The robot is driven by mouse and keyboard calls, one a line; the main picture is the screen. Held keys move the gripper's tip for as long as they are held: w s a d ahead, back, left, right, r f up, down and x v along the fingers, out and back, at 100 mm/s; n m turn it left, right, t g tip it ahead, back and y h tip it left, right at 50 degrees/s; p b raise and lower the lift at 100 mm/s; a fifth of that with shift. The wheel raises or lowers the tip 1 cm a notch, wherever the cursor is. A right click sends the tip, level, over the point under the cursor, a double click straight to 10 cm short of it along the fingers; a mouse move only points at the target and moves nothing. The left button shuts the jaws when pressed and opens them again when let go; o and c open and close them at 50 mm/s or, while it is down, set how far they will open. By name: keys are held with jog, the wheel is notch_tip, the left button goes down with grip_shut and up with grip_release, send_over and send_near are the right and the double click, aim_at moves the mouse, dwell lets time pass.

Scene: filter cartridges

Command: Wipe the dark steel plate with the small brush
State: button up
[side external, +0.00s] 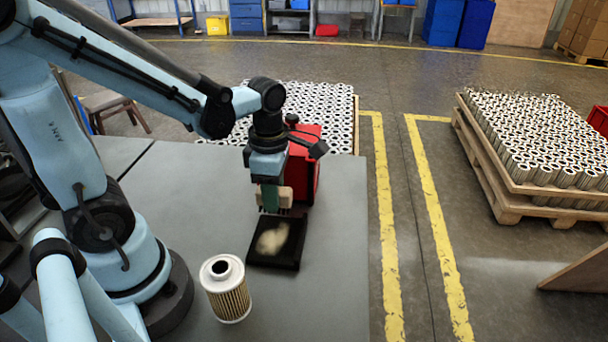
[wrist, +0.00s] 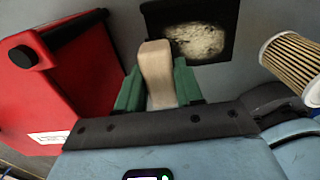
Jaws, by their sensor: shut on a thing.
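The dark steel plate (side external: 286,262) lies flat on the grey table, with a pale, dusty patch (side external: 272,239) in its middle. It also shows at the top of the wrist view (wrist: 231,18). My gripper (side external: 270,196) is shut on the small brush, whose pale wooden handle (wrist: 157,70) sits between the green fingers in the wrist view. In the side view the brush (side external: 286,197) is at the plate's far edge, its dark bristles pointing down. I cannot tell whether the bristles touch the plate. The wrist view hides the bristles.
A filter cartridge (side external: 226,291) with a white top stands on the table left of and nearer than the plate. A red box (side external: 304,165) with a black knob stands just behind the brush. The table (side external: 335,270) is clear to the right of the plate.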

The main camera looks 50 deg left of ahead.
aim_at(282, 206)
jog(key=shift+f, duration=0.8)
jog(key=shift+s+d+f, duration=0.3)
jog(key=shift+d+f, duration=0.1)
jog(key=shift+f, duration=0.3)
jog(key=shift+c, duration=0.4)
jog(key=shift+s+d+f, duration=0.1)
jog(key=shift+s+d, duration=2.55)
jog(key=shift+d, duration=0.05)
jog(key=shift+s+d, duration=0.3)
jog(key=shift+s, duration=0.05)
jog(key=shift+w+a+f, duration=0.1)
jog(key=shift+w+a, duration=3.15)
jog(key=shift+a, duration=0.05)
jog(key=shift+w, duration=0.3)
jog(key=shift+w+d, duration=0.25)
jog(key=shift+d, duration=0.1)
jog(key=shift+s+d, duration=0.15)
jog(key=shift+d, duration=0.1)
jog(key=shift+s+d, duration=0.55)
jog(key=shift+s, duration=0.05)
jog(key=shift+s+d, duration=2.65)
jog(key=shift+d, duration=0.05)
jog(key=shift+w+a+f, duration=0.2)
jog(key=shift+w+a, duration=3.25)
jog(key=shift+a, duration=0.05)
jog(key=shift+s+r, duration=0.1)
jog(key=shift+r, duration=4.45)
